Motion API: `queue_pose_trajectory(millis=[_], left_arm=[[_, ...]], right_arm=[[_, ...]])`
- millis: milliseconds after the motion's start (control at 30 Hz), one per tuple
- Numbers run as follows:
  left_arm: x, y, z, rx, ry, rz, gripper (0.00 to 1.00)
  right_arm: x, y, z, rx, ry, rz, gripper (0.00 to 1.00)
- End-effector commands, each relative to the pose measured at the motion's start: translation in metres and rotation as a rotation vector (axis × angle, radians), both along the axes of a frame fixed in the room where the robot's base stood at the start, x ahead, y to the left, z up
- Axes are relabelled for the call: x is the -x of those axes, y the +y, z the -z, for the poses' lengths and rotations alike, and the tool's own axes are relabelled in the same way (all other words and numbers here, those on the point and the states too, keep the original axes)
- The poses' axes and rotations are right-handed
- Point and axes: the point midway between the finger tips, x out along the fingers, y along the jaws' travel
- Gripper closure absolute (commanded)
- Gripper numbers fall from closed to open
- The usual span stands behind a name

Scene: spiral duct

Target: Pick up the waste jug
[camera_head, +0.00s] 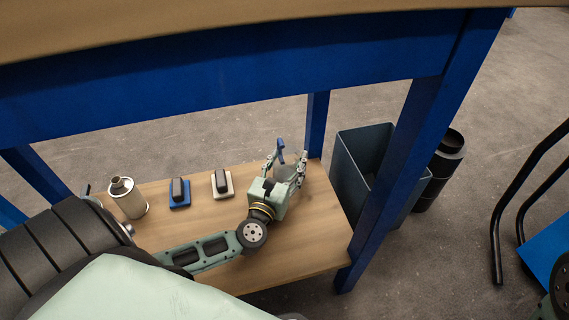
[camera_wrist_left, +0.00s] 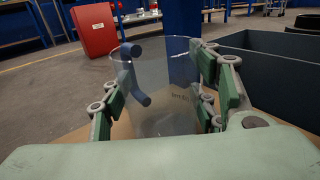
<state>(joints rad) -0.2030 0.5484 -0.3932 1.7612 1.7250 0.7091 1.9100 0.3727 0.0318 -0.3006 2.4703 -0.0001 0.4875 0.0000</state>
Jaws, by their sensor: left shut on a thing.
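The waste jug (camera_wrist_left: 165,95) is a clear, see-through vessel with a blue handle and small dark print on its side. It stands between the fingers of my left gripper (camera_wrist_left: 165,100) in the left wrist view, with the fingers on both sides of it. In the head view the left gripper (camera_head: 286,168) is over the right end of the wooden lower shelf (camera_head: 315,235), and the jug's blue handle (camera_head: 281,150) shows at its fingertips. The gripper is shut on the jug. The clear body hardly shows in the head view. My right gripper is not in view.
A white-and-grey canister (camera_head: 127,198), a blue block with a dark top (camera_head: 180,194) and a white one (camera_head: 222,184) stand on the shelf. A grey bin (camera_head: 350,165) and black cylinder (camera_head: 440,170) stand right. Blue table legs (camera_head: 402,165) and beam (camera_head: 220,80) enclose the shelf.

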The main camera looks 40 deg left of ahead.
Motion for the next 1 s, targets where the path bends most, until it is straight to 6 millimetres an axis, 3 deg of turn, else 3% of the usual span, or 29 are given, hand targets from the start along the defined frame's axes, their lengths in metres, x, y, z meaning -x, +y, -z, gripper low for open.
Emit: queue_pose_trajectory(millis=[467, 800, 1000], left_arm=[[0.000, 0.000, -0.007, 0.001, -0.001, -0.001, 0.72], [0.000, -0.001, -0.051, 0.004, -0.001, -0.001, 0.72], [-0.010, -0.049, -0.077, 0.009, -0.002, 0.000, 0.72]], right_arm=[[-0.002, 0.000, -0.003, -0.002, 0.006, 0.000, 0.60], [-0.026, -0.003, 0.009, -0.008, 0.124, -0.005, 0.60], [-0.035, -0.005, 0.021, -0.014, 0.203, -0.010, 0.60]])
